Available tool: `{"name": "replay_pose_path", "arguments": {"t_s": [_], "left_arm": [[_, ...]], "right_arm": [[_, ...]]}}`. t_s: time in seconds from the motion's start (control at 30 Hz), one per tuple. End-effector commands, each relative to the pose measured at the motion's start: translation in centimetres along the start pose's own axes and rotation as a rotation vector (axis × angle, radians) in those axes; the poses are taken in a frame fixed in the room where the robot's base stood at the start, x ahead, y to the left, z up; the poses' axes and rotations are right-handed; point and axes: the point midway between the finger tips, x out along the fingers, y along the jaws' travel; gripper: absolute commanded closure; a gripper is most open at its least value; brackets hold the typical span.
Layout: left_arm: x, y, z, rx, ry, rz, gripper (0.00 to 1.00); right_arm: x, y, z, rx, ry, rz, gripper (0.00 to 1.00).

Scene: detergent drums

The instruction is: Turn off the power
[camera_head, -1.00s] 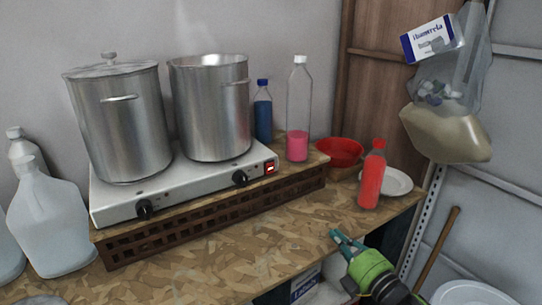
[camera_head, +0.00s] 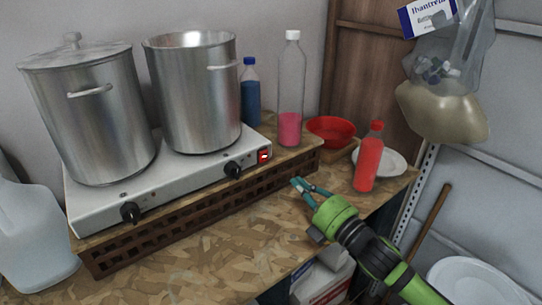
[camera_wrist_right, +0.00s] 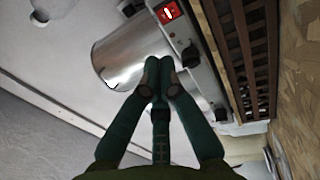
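The hot plate (camera_head: 100,205) is a long white unit with two black knobs and a red lit power switch (camera_head: 264,157) at the right end of its front. In the right wrist view the switch (camera_wrist_right: 168,12) shows at the top, above a knob (camera_wrist_right: 190,56). My right gripper (camera_head: 303,185) is in front of the hot plate's right end, below and to the right of the switch, not touching it. In the right wrist view its green fingertips (camera_wrist_right: 157,66) are together with nothing held. My left gripper is not in view.
Two large steel pots (camera_head: 92,115) (camera_head: 195,95) stand on the hot plate, which sits on a dark lattice crate (camera_head: 190,222). A blue bottle (camera_head: 250,100), a tall pink-filled bottle (camera_head: 290,125), a red bowl (camera_head: 331,128) and a red bottle (camera_head: 368,160) stand nearby. The front counter (camera_head: 215,260) is clear.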

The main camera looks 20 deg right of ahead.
Motion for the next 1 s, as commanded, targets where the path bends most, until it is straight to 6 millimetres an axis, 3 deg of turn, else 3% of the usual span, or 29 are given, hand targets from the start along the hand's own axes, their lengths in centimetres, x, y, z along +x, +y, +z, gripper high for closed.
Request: {"name": "replay_pose_path", "arguments": {"t_s": [0.2,0.5,0.7,1.0], "left_arm": [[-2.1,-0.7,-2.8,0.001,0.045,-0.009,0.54],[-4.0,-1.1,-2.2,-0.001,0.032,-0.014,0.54],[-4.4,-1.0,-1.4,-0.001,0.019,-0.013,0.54],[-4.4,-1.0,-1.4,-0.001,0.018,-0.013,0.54]], "right_arm": [[4.6,0.6,0.1,0.003,-0.002,0.003,1.00],[9.7,0.4,0.0,0.001,-0.001,0.001,1.00],[11.1,0.1,0.0,0.001,0.000,0.000,1.00],[11.3,0.0,0.0,0.000,0.000,0.000,1.00]]}}
